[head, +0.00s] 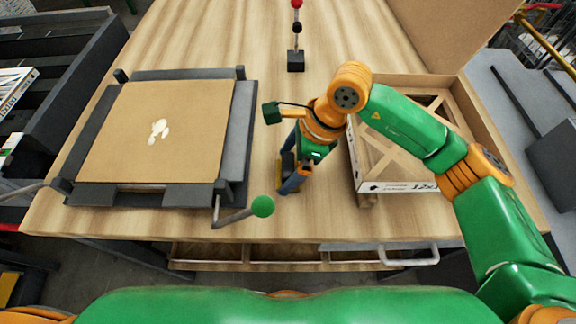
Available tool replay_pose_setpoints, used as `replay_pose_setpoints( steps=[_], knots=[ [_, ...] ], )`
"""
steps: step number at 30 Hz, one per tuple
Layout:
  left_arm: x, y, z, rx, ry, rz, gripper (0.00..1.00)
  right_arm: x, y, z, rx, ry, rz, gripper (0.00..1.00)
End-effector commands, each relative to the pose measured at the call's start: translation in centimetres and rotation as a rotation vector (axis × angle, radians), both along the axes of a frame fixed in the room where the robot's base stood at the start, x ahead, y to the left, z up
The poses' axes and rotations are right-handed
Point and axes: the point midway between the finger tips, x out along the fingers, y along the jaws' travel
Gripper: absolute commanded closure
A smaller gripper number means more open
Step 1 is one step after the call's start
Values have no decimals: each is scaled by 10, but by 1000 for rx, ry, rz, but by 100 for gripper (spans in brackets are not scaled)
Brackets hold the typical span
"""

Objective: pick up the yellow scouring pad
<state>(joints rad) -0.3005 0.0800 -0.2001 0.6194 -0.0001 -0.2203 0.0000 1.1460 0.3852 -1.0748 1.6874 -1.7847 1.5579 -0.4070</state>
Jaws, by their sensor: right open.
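My right gripper (289,184) reaches down over the middle of the table, between the dark fixture and the box at the right. Its jaws are open. A small yellow patch, which looks like the yellow scouring pad (280,186), shows at the left side of the fingertips, close to the tabletop. Most of it is hidden by the gripper, and I cannot tell whether the fingers touch it. My left gripper is not in view.
A dark fixture (243,140) holding a brown cardboard sheet (170,100) stands at the left. A green-knobbed lever (262,207) is just in front of the gripper. A signal post (296,62) stands behind.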

Motion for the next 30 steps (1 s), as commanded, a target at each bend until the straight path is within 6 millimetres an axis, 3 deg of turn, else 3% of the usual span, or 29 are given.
replay_pose_setpoints(
  steps=[2, 3, 9, 10, 17, 20, 30],
  knots=[
    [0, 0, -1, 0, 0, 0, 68, 0, 0, 0, 0, 0, 0, 0],
    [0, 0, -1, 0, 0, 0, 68, 0, 0, 0, 0, 0, 0, 5],
    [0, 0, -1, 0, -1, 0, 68, 0, 0, 0, 0, 0, 0, 59],
    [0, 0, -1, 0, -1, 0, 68, 0, 0, 0, 0, 0, 0, 64],
    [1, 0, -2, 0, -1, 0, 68, 0, 0, 2, 1, -1, 0, 65],
    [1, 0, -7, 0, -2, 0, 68, 1, 0, 12, 1, -4, 0, 65],
    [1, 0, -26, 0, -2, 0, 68, 1, 0, 90, 0, -3, -1, 65]
  ],
)
